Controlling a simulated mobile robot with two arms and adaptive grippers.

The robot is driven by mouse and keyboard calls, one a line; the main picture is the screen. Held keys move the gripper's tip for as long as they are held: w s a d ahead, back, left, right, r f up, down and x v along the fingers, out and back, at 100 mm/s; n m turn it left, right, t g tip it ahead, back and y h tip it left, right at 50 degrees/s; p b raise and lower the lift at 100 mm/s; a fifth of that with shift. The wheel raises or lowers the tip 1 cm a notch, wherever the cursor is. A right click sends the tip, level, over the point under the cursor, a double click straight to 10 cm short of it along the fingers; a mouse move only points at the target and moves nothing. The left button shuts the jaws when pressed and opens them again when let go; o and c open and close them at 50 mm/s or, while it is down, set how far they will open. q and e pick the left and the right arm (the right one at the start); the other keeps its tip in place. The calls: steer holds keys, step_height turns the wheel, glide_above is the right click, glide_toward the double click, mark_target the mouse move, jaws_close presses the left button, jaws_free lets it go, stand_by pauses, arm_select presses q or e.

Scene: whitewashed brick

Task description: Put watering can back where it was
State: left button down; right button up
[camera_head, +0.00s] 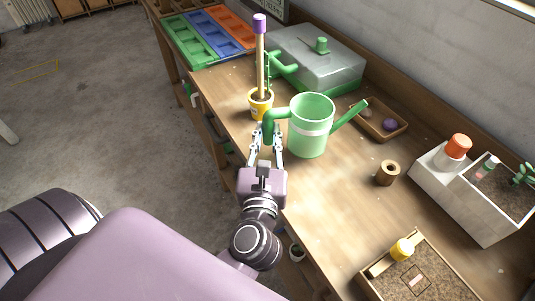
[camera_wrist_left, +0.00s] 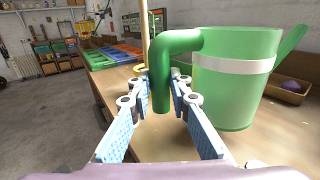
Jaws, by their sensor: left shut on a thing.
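The green watering can (camera_head: 311,131) with a white band is upright at the wooden table (camera_head: 226,88). I cannot tell whether its base touches the table top. Its spout points right and its handle points left, toward me. My left gripper (camera_head: 267,131) is shut on the handle. The left wrist view shows the green handle (camera_wrist_left: 162,85) between the two fingers of the gripper (camera_wrist_left: 162,92), with the can body (camera_wrist_left: 232,85) to the right. My right gripper is not in view.
A yellow pot (camera_head: 261,105) with a purple-topped stake stands just behind the can. A grey-lidded box (camera_head: 325,62) is farther back. A wooden tray (camera_head: 392,132), a twine spool (camera_head: 387,173) and a white planter (camera_head: 463,207) are to the right. Bare table lies in front of the can.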

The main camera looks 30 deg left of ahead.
mark_target(267, 145)
arm_select(q)
steer(key=shift+f, duration=0.2)
step_height(267, 145, down, 4)
steer(key=b, duration=0.4)
steer(key=shift+r, duration=0.2)
steer(key=shift+f, duration=0.2)
steer(key=c, duration=1.8)
jaws_free()
